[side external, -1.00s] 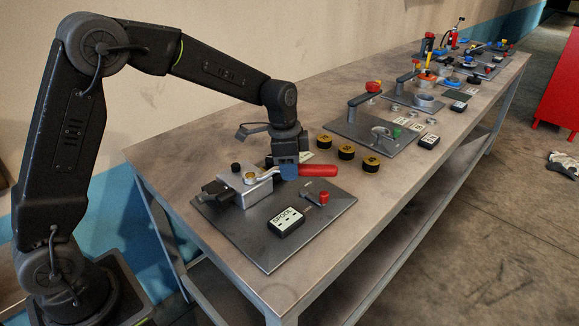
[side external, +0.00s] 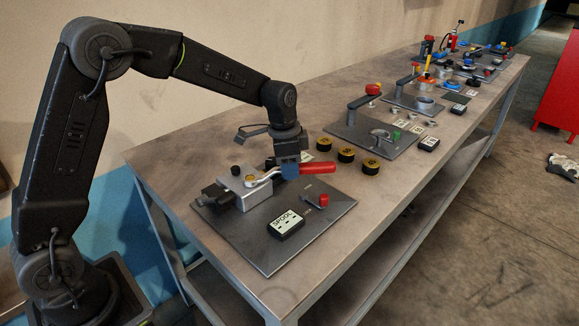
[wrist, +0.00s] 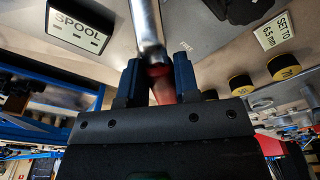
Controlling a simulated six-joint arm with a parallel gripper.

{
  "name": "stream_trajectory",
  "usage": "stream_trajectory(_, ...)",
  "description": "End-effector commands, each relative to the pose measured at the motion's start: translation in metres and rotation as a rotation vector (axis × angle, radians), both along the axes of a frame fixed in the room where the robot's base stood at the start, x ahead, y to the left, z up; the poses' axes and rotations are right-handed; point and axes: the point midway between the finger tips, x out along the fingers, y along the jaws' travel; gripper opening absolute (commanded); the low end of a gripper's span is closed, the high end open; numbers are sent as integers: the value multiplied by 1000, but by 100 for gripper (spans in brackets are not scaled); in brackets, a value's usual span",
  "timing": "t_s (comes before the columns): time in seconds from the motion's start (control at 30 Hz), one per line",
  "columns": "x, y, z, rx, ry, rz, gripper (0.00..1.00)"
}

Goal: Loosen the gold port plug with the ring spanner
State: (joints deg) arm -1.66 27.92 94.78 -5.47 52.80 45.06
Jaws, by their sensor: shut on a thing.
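The ring spanner (side external: 266,176) has a bright steel shaft and a red handle. Its ring end sits around the gold port plug (side external: 250,181) on top of a grey metal block (side external: 249,193). My gripper (side external: 288,166) is shut on the spanner, near where the shaft meets the red handle. In the wrist view the steel shaft (wrist: 146,22) runs up out of the picture, and the red grip shows between the blue fingers (wrist: 158,80). The plug is out of the wrist view.
The block stands on a dark plate (side external: 260,250) with a SPOOL box (side external: 286,224) and a red-topped peg (side external: 323,200). Several black and gold caps (side external: 346,155) lie right of my gripper. Another fixture plate (side external: 372,135) is farther along the bench. The near bench edge is clear.

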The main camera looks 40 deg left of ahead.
Motion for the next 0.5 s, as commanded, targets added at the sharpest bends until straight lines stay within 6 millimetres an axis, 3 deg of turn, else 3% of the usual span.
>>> stream_trajectory(0.5, 2, 1, 17, 0, -3, 16, 0)
